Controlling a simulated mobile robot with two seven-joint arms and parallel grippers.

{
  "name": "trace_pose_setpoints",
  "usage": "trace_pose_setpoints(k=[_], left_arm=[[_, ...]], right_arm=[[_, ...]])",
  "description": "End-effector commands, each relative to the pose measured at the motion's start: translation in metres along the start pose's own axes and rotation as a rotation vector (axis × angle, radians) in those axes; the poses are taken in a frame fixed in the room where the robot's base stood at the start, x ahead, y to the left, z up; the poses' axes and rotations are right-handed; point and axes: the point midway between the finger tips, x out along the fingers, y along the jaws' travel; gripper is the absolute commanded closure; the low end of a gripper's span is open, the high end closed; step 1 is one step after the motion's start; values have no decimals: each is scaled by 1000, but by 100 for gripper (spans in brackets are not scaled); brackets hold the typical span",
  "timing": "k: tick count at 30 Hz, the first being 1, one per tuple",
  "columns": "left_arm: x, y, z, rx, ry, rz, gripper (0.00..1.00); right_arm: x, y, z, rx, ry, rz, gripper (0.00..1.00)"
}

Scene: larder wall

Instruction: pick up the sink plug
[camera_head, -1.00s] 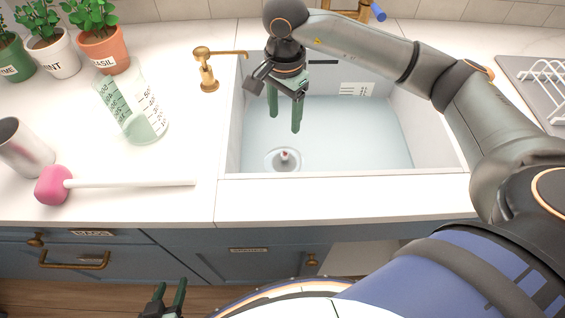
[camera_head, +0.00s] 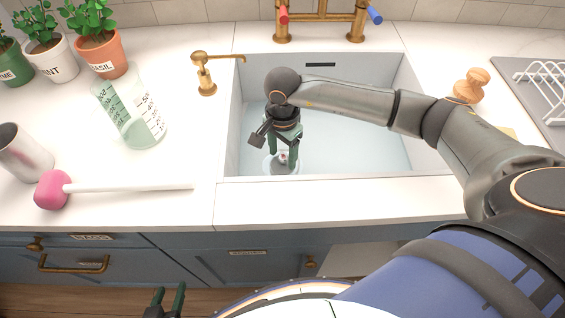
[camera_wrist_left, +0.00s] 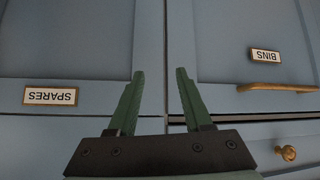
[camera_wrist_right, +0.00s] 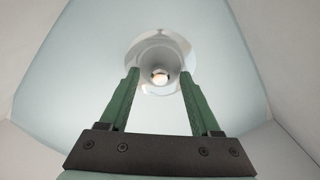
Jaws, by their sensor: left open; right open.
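The sink plug (camera_head: 282,157) sits in the round drain at the front left of the sink floor. In the right wrist view the plug (camera_wrist_right: 160,77) shows as a pale ring with a small bright knob, ahead of and between the fingertips. My right gripper (camera_head: 283,152) is open and points down into the sink, above the plug; its fingers partly cover the plug in the head view. In its wrist view the gripper (camera_wrist_right: 160,82) holds nothing. My left gripper (camera_head: 170,292) is open and empty, low in front of the cabinets; its wrist view (camera_wrist_left: 158,75) shows only cabinet fronts.
The sink (camera_head: 350,140) has walls around my right gripper. A brass tap (camera_head: 325,20) stands behind it and a soap dispenser (camera_head: 205,75) at its left. A beaker (camera_head: 130,115), a metal cup (camera_head: 22,150) and a pink-headed plunger (camera_head: 52,190) occupy the left counter.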

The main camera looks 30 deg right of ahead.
Motion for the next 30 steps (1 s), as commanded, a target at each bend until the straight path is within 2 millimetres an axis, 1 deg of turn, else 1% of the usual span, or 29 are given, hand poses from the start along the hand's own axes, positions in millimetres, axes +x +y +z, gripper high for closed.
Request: trace_pose_setpoints(k=[4,21,30], left_arm=[[0,0,0,0,-1,-1,50],[0,-1,-1,0,1,-1,50],[0,0,-1,0,2,-1,50]], right_arm=[[0,0,0,0,0,0,36],[-1,0,0,0,0,0,100],[-1,0,0,0,0,-1,100]])
